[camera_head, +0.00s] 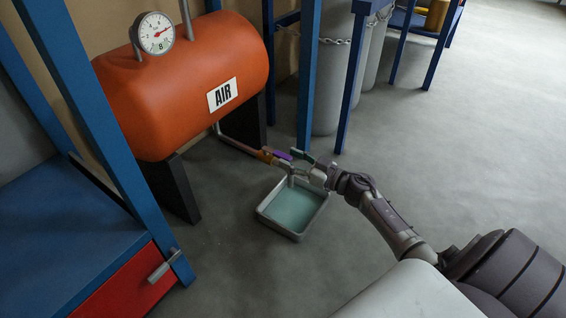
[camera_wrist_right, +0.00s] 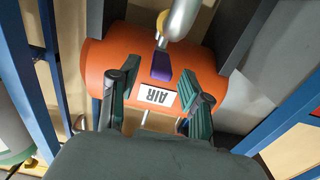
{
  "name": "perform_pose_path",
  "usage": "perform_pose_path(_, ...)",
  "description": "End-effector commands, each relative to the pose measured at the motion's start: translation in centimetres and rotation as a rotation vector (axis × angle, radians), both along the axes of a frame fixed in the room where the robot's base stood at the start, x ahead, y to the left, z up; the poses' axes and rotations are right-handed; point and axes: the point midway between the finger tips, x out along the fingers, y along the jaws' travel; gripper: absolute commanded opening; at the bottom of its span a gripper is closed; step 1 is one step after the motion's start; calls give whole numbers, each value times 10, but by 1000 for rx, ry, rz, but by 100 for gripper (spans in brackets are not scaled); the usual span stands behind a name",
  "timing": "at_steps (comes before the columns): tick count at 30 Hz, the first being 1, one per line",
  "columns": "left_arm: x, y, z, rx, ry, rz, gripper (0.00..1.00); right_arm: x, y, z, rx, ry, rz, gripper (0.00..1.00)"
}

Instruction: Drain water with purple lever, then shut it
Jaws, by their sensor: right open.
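The purple lever (camera_head: 283,155) sits on a brass valve (camera_head: 265,154) at the end of a drain pipe low under the orange AIR tank (camera_head: 190,85). My right gripper (camera_head: 302,163) is right beside the lever, its fingers apart. In the right wrist view the purple lever (camera_wrist_right: 161,67) lies between the fingertips of my open right gripper (camera_wrist_right: 160,80), with gaps on both sides. Contact cannot be told. A grey tray (camera_head: 276,230) with pale teal liquid stands on the floor below the spout (camera_head: 291,180). My left gripper is not in view.
A blue frame post (camera_head: 309,80) and grey cylinders (camera_head: 333,60) stand behind. A blue bench with a red front (camera_head: 120,285) and a grey handle is at the left. A dial gauge (camera_head: 155,33) tops the tank. The floor at the right is clear.

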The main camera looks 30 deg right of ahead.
Motion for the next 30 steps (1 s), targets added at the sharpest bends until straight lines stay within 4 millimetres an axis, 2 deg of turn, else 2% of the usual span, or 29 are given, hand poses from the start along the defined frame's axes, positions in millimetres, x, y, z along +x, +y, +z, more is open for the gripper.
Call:
perform_pose_path(1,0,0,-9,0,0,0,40,8,3,-3,-1,-5,0,48)
perform_pose_path(6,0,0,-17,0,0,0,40,25,10,-1,-1,-1,0,48)
perform_pose_path(17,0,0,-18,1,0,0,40,29,12,0,1,1,0,48)
perform_pose_path(20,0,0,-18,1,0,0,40,29,12,0,0,1,0,35)
perform_pose_path(26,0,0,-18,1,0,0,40,29,12,0,0,1,0,1)
perform_pose_path(30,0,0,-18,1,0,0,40,29,12,0,0,1,0,0)
